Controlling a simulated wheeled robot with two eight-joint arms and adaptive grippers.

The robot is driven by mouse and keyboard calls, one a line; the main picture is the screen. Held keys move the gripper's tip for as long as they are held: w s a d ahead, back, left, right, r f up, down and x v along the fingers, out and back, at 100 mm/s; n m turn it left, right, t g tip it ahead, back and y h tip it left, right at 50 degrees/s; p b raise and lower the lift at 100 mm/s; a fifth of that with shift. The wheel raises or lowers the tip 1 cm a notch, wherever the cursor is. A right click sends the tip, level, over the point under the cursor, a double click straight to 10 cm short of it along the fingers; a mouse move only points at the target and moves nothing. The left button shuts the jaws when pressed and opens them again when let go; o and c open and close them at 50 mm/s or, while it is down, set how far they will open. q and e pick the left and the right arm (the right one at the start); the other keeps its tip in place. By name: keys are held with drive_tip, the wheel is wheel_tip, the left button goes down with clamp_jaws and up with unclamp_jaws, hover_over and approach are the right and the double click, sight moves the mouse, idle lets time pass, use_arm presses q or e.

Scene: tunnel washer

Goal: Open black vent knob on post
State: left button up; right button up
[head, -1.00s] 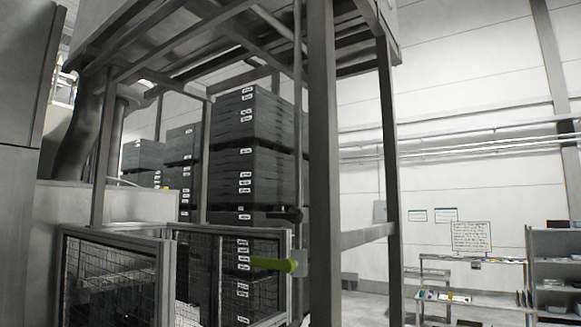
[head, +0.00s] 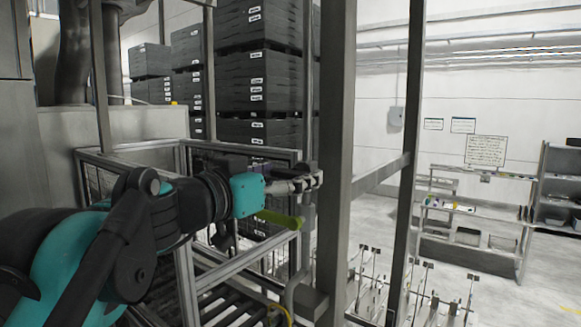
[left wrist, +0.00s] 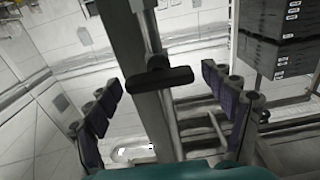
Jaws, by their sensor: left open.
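The black vent knob (left wrist: 160,80) shows in the left wrist view as a dark T-shaped handle in front of a grey post (left wrist: 140,40). My left gripper (left wrist: 166,105) is open, with one pair of padded fingers on each side of the view. The knob lies between and beyond the fingers, and I see no contact. In the head view my left gripper (head: 308,181) reaches in from the left to the post's pipe, above a yellow-green handle (head: 279,219). There the gripper covers the knob. My right gripper is not in view.
A thick steel column (head: 335,150) stands just right of my gripper. A mesh guard frame (head: 235,291) and a roller conveyor (head: 205,300) lie below my left arm. Stacked black crates (head: 255,85) stand behind. Shelves (head: 470,215) are at the far right.

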use_arm(q)
drive_tip(key=shift+w+d, duration=0.3)
drive_tip(key=shift+s, duration=0.15)
drive_tip(key=c, duration=1.2)
drive_tip(key=shift+o, duration=0.2)
